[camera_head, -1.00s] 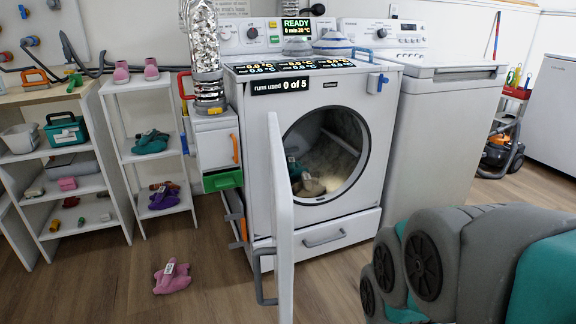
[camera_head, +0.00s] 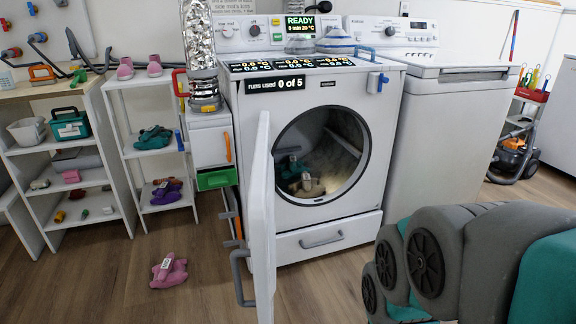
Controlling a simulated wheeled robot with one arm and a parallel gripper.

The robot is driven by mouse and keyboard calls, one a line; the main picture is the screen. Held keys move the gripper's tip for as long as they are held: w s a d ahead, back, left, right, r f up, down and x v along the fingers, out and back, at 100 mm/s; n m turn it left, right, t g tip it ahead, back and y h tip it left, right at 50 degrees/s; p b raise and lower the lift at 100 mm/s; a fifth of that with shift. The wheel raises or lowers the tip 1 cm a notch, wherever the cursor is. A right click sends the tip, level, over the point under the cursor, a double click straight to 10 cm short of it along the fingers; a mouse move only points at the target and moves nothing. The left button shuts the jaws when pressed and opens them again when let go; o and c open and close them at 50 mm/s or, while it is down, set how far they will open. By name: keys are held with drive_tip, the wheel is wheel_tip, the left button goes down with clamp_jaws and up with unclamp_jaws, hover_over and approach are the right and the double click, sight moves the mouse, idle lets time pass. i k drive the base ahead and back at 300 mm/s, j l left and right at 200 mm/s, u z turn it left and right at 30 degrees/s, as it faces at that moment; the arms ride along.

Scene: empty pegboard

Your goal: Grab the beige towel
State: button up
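A beige towel (camera_head: 308,187) lies crumpled low inside the drum of the white dryer (camera_head: 340,236), near the front of the round opening. A teal item (camera_head: 289,168) lies just behind and left of it and partly overlaps it in view. The dryer door (camera_head: 262,215) stands wide open, swung toward me on the left of the opening. My arm, grey and teal, fills the lower right, apart from the dryer. My gripper is not in view.
A pink towel (camera_head: 169,271) lies on the floor left of the open door. Shelves (camera_head: 60,188) stand at the left.

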sight(307, 188)
drive_tip(key=i+l+u, duration=0.1)
drive_tip(key=u, duration=0.65)
drive_tip(key=i+l+u, duration=0.1)
drive_tip(key=l+u, duration=0.35)
drive_tip(key=l, duration=0.6)
drive_tip(key=k+l+u, duration=0.1)
drive_tip(key=l+u, duration=0.3)
drive_tip(key=l, duration=0.6)
drive_tip(key=k+l, duration=0.1)
drive_tip(key=l, duration=1)
